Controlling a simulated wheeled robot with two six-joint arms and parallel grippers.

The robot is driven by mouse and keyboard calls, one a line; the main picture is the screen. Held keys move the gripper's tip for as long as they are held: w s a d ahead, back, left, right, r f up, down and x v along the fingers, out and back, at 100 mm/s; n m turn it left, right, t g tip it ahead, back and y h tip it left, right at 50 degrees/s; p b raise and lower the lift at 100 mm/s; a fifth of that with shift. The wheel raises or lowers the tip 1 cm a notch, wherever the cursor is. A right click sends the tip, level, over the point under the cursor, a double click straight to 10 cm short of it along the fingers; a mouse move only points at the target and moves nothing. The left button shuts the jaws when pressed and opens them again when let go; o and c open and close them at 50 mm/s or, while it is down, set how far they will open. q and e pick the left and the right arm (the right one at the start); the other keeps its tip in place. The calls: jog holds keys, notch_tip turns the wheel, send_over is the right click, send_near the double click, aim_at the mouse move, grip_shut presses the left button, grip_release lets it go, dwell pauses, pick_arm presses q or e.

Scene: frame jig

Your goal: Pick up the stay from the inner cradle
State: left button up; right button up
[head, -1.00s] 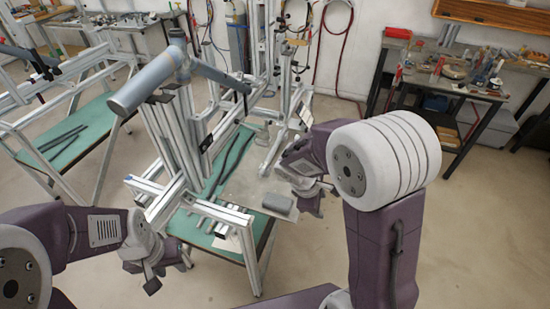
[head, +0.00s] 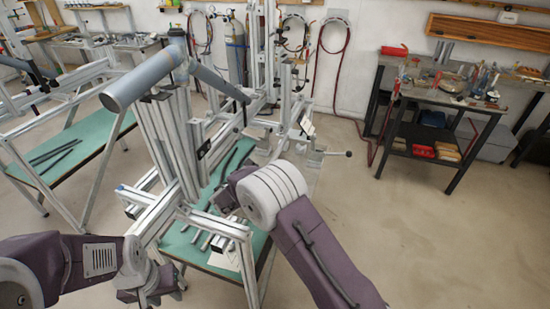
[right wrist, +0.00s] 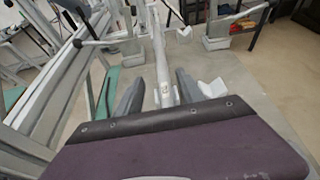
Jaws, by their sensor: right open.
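I cannot tell for certain which part is the stay or which support is the inner cradle. Dark bars (head: 238,158) and short light-grey bars (head: 197,237) lie on the green-topped jig table (head: 178,243). My right arm reaches over this table and hides its right gripper in the head view. In the right wrist view the right gripper (right wrist: 159,92) is open, its two grey fingers apart. A silver post shows beyond and between them; I see nothing held. My left gripper (head: 150,289) is at the lower left, in front of the table; its jaws are unclear.
A large grey tube (head: 143,80) lies across the top of the upright aluminium profiles (head: 172,140), left of my right arm. A second green-topped table (head: 75,150) stands at the left. A tool bench (head: 445,95) stands at the back right.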

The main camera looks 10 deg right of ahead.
jog(key=p+x, duration=0.1)
jog(key=x, duration=0.4)
jog(key=shift+d+f, duration=0.2)
jog(key=shift+f, duration=0.05)
jog(key=shift+s+r, duration=0.1)
grip_shut()
notch_tip(320, 180, up, 4)
jog(key=shift+r, duration=0.1)
jog(key=w+d+r, duration=0.6)
jog(key=w+d, duration=0.1)
jog(key=d, duration=0.1)
jog(key=shift+w+d+r, duration=0.25)
jog(key=shift+d+r, duration=0.1)
